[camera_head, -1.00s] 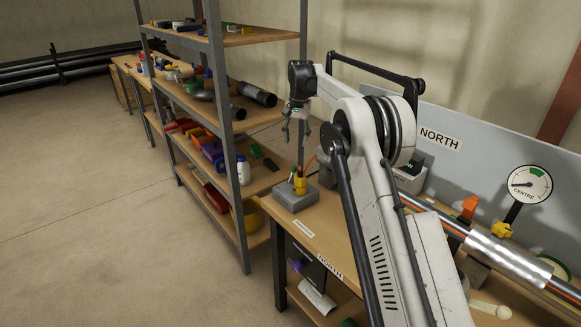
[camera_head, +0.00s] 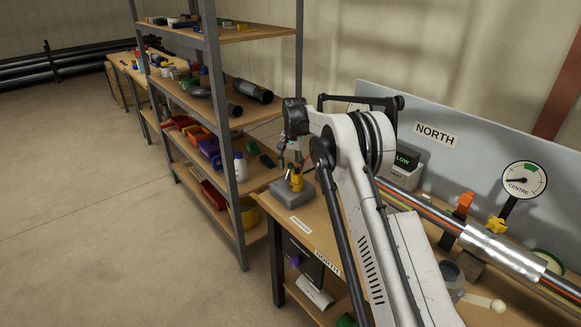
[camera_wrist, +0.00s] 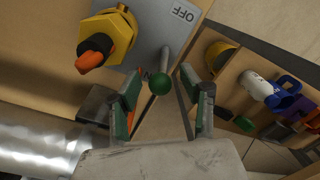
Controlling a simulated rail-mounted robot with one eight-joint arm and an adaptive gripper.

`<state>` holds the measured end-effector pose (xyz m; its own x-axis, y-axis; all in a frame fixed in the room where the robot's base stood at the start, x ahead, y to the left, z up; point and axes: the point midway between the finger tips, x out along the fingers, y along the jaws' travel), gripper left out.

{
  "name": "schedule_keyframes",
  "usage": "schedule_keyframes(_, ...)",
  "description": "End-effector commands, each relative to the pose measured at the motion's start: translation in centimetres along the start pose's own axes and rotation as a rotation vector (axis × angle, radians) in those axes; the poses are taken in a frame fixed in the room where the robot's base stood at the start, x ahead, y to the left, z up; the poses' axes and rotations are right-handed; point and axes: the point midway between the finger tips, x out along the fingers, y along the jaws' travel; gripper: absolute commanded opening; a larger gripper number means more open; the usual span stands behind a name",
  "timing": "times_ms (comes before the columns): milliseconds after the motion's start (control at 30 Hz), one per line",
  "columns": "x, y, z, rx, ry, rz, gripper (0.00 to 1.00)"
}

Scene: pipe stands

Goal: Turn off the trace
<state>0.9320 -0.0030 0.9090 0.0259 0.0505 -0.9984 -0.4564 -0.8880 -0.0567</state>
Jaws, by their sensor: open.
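In the wrist view the box's grey top plate (camera_wrist: 150,45) carries the label OFF (camera_wrist: 182,14), a lever with a green ball knob (camera_wrist: 160,84), and the yellow fitting (camera_wrist: 108,38) with an orange piece. My gripper (camera_wrist: 161,88) is open, and the green knob appears between its two fingers, with a gap on each side. I cannot tell how deep the knob sits between them. In the head view my gripper (camera_head: 288,156) is just above the box.
A display (camera_head: 404,161) reads LOW above the word HEAT. A metal pipe (camera_head: 490,247) with orange and yellow clamps runs along the bench beside a CENTRE gauge (camera_head: 524,181). A shelf rack (camera_head: 232,150) with bins and a white bottle stands left of the box.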

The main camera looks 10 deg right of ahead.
Motion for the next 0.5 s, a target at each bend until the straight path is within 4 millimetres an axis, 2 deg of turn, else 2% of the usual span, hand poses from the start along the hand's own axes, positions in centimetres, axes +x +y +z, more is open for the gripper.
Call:
schedule_keyframes(333,0.32,0.00,0.01,0.000,0.000,0.000,0.39)
schedule_keyframes(500,0.30,0.00,0.01,0.000,0.000,0.000,0.17)
